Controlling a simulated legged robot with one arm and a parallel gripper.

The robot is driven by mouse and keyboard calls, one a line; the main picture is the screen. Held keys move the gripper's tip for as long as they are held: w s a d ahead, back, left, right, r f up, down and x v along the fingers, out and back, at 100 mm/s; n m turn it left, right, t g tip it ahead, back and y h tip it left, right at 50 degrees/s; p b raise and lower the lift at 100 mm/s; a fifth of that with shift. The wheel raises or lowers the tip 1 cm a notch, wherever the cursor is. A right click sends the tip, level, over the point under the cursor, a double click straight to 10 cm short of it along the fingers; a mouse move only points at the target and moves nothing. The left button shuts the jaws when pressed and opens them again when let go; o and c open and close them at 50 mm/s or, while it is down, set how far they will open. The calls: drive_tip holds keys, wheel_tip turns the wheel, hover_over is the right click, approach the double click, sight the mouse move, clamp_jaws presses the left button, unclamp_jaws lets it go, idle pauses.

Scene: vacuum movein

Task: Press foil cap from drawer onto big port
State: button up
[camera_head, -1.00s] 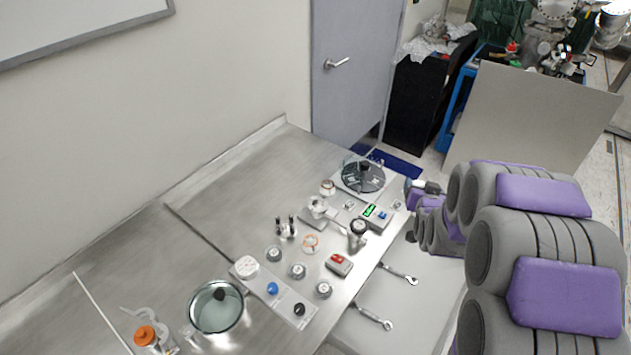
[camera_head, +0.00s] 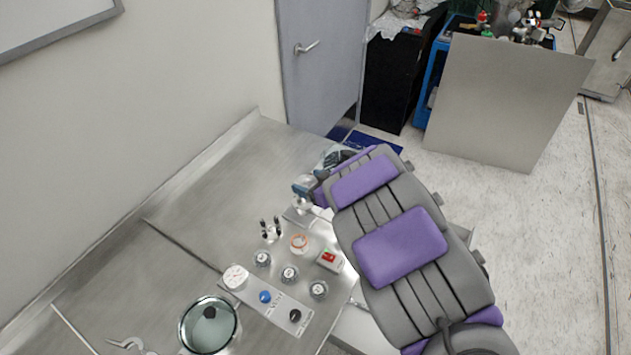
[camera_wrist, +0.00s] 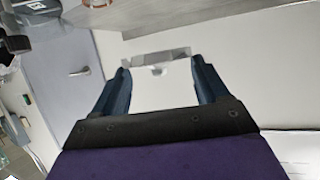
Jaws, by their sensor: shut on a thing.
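In the wrist view, my gripper (camera_wrist: 158,68) is shut on a thin, silvery, strip-like piece that spans its two fingers. This looks like the foil cap (camera_wrist: 157,61), seen nearly edge-on. In the head view, my gripper (camera_head: 306,187) is over the far part of the metal table, just above a pale metal fitting (camera_head: 302,206); contact cannot be told. The foil cap cannot be made out there. Which fitting is the big port is unclear. A ring with an orange edge (camera_head: 299,243) and a white round piece (camera_head: 235,277) stand nearer. My arm hides most of the drawer (camera_head: 352,326).
Several knobs (camera_head: 289,274), a red-topped box (camera_head: 329,259) and two dark upright posts (camera_head: 270,229) crowd the table's right side. A glass-lidded round vessel (camera_head: 209,325) is at the near edge. The table's left and back (camera_head: 205,200) are clear, bounded by the wall.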

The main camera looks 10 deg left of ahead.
sight(309, 204)
drive_tip(key=a+f+b, duration=0.2)
drive_tip(key=a+f, duration=0.1)
drive_tip(key=shift+a+f, duration=0.15)
drive_tip(key=shift+a, duration=0.1)
drive_tip(key=d+f+b, duration=0.1)
drive_tip(key=d+b, duration=0.1)
drive_tip(key=d, duration=0.1)
drive_tip(key=shift+d+f, duration=0.15)
drive_tip(key=shift+f, duration=0.55)
drive_tip(key=shift+a+f, duration=0.25)
drive_tip(key=shift+a, duration=0.45)
drive_tip(key=shift+a+f, duration=0.2)
drive_tip(key=shift+a, duration=0.5)
drive_tip(key=shift+d+r, duration=0.25)
drive_tip(key=shift+d, duration=0.9)
drive_tip(key=shift+a+f, duration=0.2)
drive_tip(key=shift+a, duration=1)
drive_tip(key=shift+d+r, duration=0.15)
drive_tip(key=shift+d, duration=0.65)
drive_tip(key=shift+s+a+p, duration=0.1)
drive_tip(key=shift+a+p, duration=0.4)
drive_tip(key=shift+a, duration=0.3)
drive_tip(key=shift+d, duration=0.55)
drive_tip(key=shift+a, duration=0.2)
